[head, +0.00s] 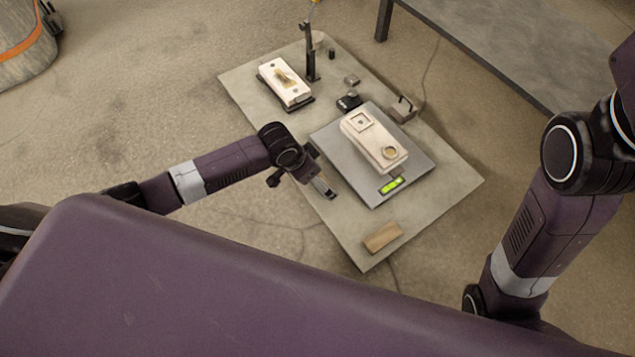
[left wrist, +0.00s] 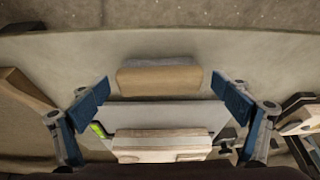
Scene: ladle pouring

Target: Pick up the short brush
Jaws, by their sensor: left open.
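A short tan block (head: 382,236), which may be the short brush, lies near the front corner of the grey board; I cannot make out bristles. In the left wrist view the tan block (left wrist: 160,78) lies crosswise beyond the fingers, between them in the picture and apart from both. My left gripper (head: 322,172) is over the board's left edge, up and left of the block in the head view. Its blue finger pads are wide apart with nothing held, as the left wrist view (left wrist: 160,103) shows. My right arm is at the right; its gripper is out of sight.
The grey board (head: 440,205) carries a metal plate (head: 345,178) with a white mould (head: 372,140) and a green level (head: 391,185). Another white mould (head: 284,82), a dark upright post (head: 309,52) and small dark parts stand behind. A bench (head: 490,40) is at upper right.

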